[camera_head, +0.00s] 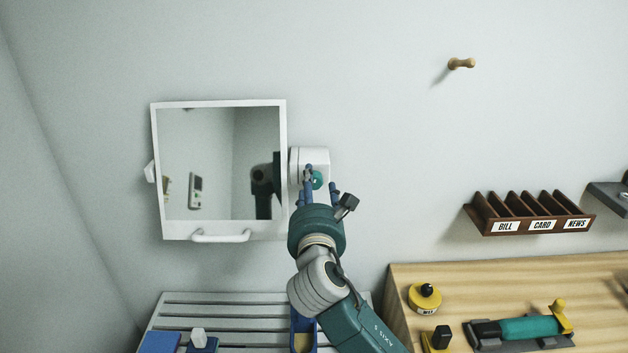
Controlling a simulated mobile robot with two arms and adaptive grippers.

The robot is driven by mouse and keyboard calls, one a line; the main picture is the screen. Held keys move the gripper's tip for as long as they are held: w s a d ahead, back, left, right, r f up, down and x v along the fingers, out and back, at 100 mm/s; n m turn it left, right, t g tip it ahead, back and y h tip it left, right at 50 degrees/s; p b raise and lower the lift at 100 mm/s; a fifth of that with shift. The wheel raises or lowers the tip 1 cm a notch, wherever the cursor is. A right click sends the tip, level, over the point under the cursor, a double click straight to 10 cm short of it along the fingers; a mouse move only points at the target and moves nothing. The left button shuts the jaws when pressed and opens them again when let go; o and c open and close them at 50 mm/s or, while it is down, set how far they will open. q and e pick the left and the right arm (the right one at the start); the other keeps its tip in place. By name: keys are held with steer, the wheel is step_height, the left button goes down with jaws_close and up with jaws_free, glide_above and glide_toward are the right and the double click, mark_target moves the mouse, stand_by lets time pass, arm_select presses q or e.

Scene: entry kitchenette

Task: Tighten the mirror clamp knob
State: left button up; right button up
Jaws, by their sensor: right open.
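A square mirror (205,140) in a white frame hangs on the wall, slightly tilted, with a white handle (221,237) at its lower edge. A white clamp block (318,158) sits against its right side. A small teal knob (317,180) shows on the front of this block. My right gripper (320,180) is raised in front of the clamp, its blue fingers open and pointing up at the wall. One finger is left of the knob and the other to its lower right. I cannot tell whether they touch it. My left gripper is out of view.
A slatted grey rack (230,299) with blue items stands below the mirror. At right, a wooden counter (465,275) holds a yellow round object (425,297) and a teal-handled tool (530,328). A brown letter sorter (530,216) and a wooden peg (461,63) are on the wall.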

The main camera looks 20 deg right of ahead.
steer(key=shift+x, duration=0.95)
steer(key=c, duration=1.1)
steer(key=shift+c, duration=0.2)
steer(key=shift+m, duration=0.3)
